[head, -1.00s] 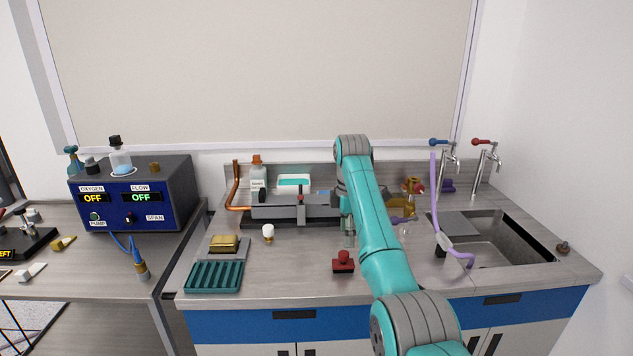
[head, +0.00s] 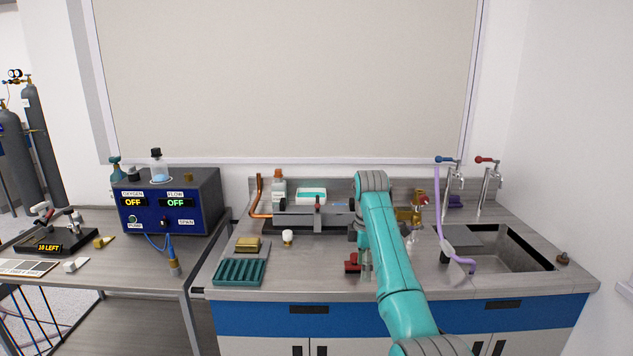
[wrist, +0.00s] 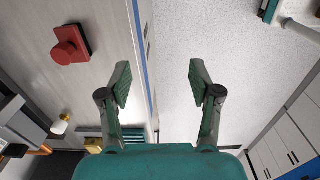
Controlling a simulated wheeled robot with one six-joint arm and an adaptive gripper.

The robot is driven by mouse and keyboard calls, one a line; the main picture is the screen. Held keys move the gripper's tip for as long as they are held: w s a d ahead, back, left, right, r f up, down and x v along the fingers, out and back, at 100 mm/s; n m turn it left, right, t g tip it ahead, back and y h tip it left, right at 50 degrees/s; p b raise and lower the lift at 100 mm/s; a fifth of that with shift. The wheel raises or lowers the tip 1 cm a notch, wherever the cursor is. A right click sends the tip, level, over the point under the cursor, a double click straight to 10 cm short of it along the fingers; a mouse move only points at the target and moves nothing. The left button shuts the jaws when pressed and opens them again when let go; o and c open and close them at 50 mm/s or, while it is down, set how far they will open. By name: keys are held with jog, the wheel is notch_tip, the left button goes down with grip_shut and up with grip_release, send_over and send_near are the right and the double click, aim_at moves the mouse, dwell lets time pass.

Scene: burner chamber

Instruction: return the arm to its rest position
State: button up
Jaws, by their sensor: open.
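My teal arm (head: 388,260) reaches from the bottom of the head view over the counter, its elbow raised in front of the bench equipment. My gripper hangs below the arm's far end and is mostly hidden there. In the wrist view my gripper (wrist: 160,82) has its two fingers spread wide, with nothing between them. The counter's blue front edge and the speckled floor lie behind the fingers. A red knobbed block (wrist: 70,46) lies on the counter to the left of the fingers, apart from them. It also shows in the head view (head: 352,262), just left of the arm.
A teal slotted rack (head: 239,272), a brass block (head: 247,244) and a small white-topped item (head: 288,237) stand on the counter's left. The burner rig (head: 300,218) is behind. The sink (head: 500,250) is right. A blue control box (head: 170,205) stands on the left table.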

jog(key=s+d+f+m+t, duration=0.1)
jog(key=s+f+m+t, duration=0.15)
jog(key=f, duration=1.15)
jog(key=s+d+f+m+t, duration=0.1)
jog(key=s+f, duration=0.3)
jog(key=f, duration=1)
jog(key=s+d+f+m+t, duration=0.1)
jog(key=s+f+m+t, duration=0.1)
jog(key=s+f, duration=0.7)
jog(key=s+d+f+m+t, duration=0.1)
jog(key=s+f+m+t, duration=0.15)
jog(key=s+f, duration=0.7)
jog(key=s+d+r+m+t, duration=0.1)
jog(key=s+r+m, duration=0.25)
jog(key=s, duration=0.95)
jog(key=s+d+r+m+t, duration=0.15)
jog(key=s+r, duration=0.35)
jog(key=s, duration=0.9)
jog(key=s+r+m+t, duration=0.2)
jog(key=s+r, duration=0.6)
jog(key=r, duration=0.3)
jog(key=s+r+m+t, duration=0.2)
jog(key=s+r, duration=0.6)
jog(key=r, duration=0.4)
jog(key=shift+a+m, duration=0.2)
jog(key=shift+m, duration=0.1)
jog(key=shift+r, duration=0.1)
